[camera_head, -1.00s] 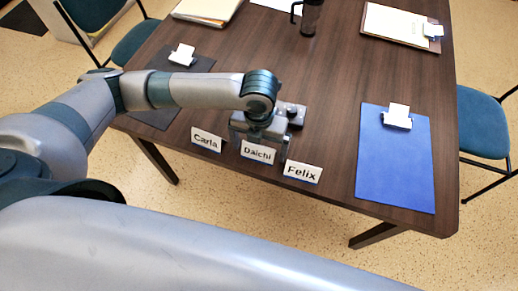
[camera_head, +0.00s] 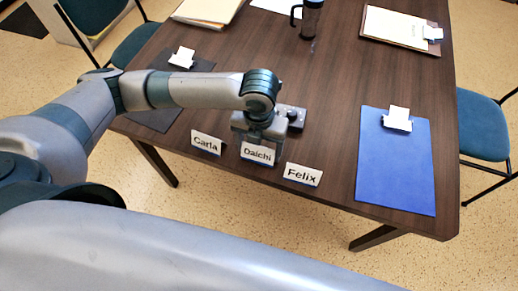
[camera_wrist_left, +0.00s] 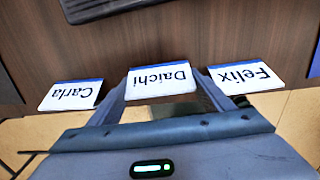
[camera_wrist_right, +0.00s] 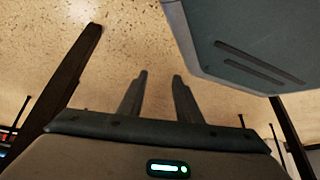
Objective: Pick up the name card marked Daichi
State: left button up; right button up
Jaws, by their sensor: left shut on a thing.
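The white name card marked Daichi (camera_head: 257,154) is at the front edge of the dark wooden table, between the cards marked Carla (camera_head: 206,143) and Felix (camera_head: 302,174). My left gripper (camera_head: 262,143) is over the Daichi card, shut on it from both sides. In the left wrist view the Daichi card (camera_wrist_left: 161,83) is upside down between the two fingers of that gripper (camera_wrist_left: 163,88). I cannot tell whether it is clear of the table. My right gripper (camera_wrist_right: 159,77) shows in the right wrist view, its fingers apart and empty above the speckled floor.
The Carla and Felix cards stand close on either side of the left gripper. A blue mat (camera_head: 395,175) with a white clipped card (camera_head: 397,119) lies at right. A dark mug (camera_head: 311,18) and a clipboard (camera_head: 400,28) are farther back. Chairs flank the table (camera_head: 330,110).

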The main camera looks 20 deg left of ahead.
pick_arm(q)
jog(key=r, duration=0.3)
jog(key=shift+s+d+r+b, duration=0.15)
jog(key=shift+d+r+b, duration=0.1)
jog(key=shift+d+b, duration=0.1)
jog(key=s+d+r, duration=0.6)
jog(key=d, duration=0.3)
jog(key=shift+r+b, duration=0.3)
jog(key=shift+b, duration=0.15)
pick_arm(e)
jog(key=w+a+r+t, duration=0.1)
jog(key=w+a+r, duration=0.1)
jog(key=w, duration=0.3)
jog(key=shift+a+r+t+y, duration=0.25)
jog(key=shift+r+t+y, duration=0.05)
